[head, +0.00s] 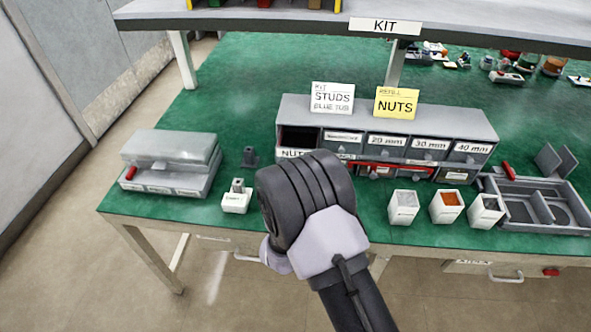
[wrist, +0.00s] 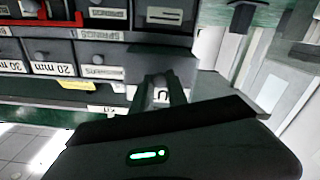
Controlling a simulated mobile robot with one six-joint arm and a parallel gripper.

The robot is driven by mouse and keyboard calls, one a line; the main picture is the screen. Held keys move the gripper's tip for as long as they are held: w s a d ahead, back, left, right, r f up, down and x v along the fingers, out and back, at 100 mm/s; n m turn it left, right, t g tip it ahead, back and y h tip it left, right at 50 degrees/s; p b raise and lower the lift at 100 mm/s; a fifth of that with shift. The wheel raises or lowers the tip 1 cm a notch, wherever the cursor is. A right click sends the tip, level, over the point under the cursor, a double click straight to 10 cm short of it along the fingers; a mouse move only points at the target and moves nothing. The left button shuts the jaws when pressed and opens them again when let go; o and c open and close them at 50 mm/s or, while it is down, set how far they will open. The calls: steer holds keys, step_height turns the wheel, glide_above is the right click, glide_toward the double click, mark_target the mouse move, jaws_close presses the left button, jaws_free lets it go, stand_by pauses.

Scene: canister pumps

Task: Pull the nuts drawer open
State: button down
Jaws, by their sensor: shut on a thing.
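The cabinet of small grey drawers (head: 480,125) stands on the green bench in the head view. Its nuts drawer (head: 290,153) is at the upper left; its labelled front stands out from the cabinet, with a dark opening behind it. In the wrist view the grey nuts drawer (wrist: 207,86) projects toward the camera, past the neighbouring fronts. My gripper (wrist: 158,88) is shut at the drawer's front, its fingers around the handle, which they mostly hide. Part of the label shows between the fingers. In the head view my wrist hides the fingers.
A yellow NUTS card (head: 397,103) and a white STUDS card (head: 332,97) stand on the cabinet. White bins (head: 404,207) and a grey divided tray (head: 545,205) are at right. A grey box (head: 170,163) and small white block (head: 236,198) are at left.

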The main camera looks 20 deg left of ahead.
steer(key=shift+v, duration=0.85)
steer(key=c, duration=1.3)
jaws_free()
steer(key=v, duration=1.7)
steer(key=shift+s, duration=0.2)
steer(key=shift+d, duration=0.15)
